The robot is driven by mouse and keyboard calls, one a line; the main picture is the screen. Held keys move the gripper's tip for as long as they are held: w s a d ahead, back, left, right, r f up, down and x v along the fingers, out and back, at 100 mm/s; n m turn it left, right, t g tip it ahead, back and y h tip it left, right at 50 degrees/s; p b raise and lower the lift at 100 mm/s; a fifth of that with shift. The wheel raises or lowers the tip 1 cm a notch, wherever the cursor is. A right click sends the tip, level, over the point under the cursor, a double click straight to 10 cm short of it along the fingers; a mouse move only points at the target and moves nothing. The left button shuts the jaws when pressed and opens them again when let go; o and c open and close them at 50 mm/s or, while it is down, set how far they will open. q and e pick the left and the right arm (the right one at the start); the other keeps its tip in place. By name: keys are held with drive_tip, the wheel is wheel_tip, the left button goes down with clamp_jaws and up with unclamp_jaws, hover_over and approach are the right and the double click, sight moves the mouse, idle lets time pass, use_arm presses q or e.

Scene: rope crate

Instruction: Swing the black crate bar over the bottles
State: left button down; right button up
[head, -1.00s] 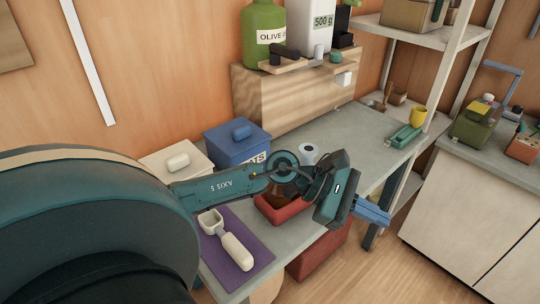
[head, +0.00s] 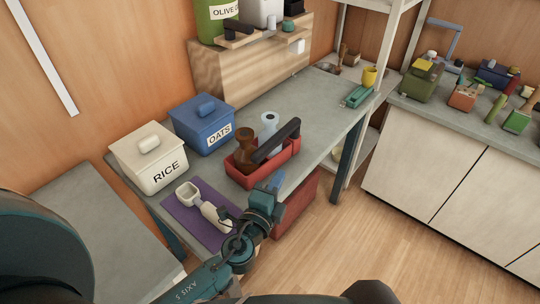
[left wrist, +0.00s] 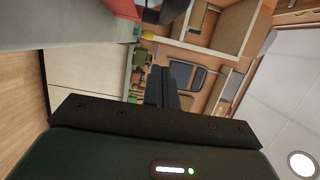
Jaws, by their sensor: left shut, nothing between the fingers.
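The red crate (head: 286,157) stands on the grey table near its front edge. A brown bottle (head: 245,145) and a pale blue-white bottle (head: 268,122) stand upright in it. The black crate bar (head: 277,143) slants along the crate's near side, its right end raised; it lies in front of the bottles, not above them. My left gripper (head: 276,182) is shut and empty, just in front of and below the crate, apart from the bar. The left wrist view shows part of the crate (left wrist: 124,8) and a dark piece of the bar at its top edge. My right gripper is not visible.
A purple mat (head: 190,222) with a white scoop (head: 207,208) lies left of my gripper. The RICE bin (head: 150,160) and blue OATS bin (head: 203,125) stand behind. A red box (head: 297,205) is below the table edge.

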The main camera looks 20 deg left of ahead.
sight(260, 160)
use_arm(q)
drive_tip(key=shift+w+a+p, duration=0.2)
drive_tip(key=shift+w+a, duration=0.4)
drive_tip(key=shift+w, duration=0.45)
drive_tip(key=shift+w+a+p, duration=0.15)
drive_tip(key=shift+w+a, duration=0.4)
drive_tip(key=shift+w, duration=0.45)
drive_tip(key=shift+w+a+p, duration=0.2)
drive_tip(key=shift+w+a, duration=0.4)
drive_tip(key=shift+w, duration=0.45)
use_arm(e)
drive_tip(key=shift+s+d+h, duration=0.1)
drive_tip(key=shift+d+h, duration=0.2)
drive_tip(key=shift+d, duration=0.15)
use_arm(q)
drive_tip(key=shift+a+f+m+h+b, duration=0.2)
drive_tip(key=shift+a+m+h+b, duration=0.3)
drive_tip(key=shift+b, duration=0.35)
drive_tip(key=shift+w+a, duration=0.1)
drive_tip(key=shift+a, duration=0.3)
drive_tip(key=shift+a+r, duration=0.2)
drive_tip(key=shift+a, duration=0.1)
drive_tip(key=shift+w, duration=0.1)
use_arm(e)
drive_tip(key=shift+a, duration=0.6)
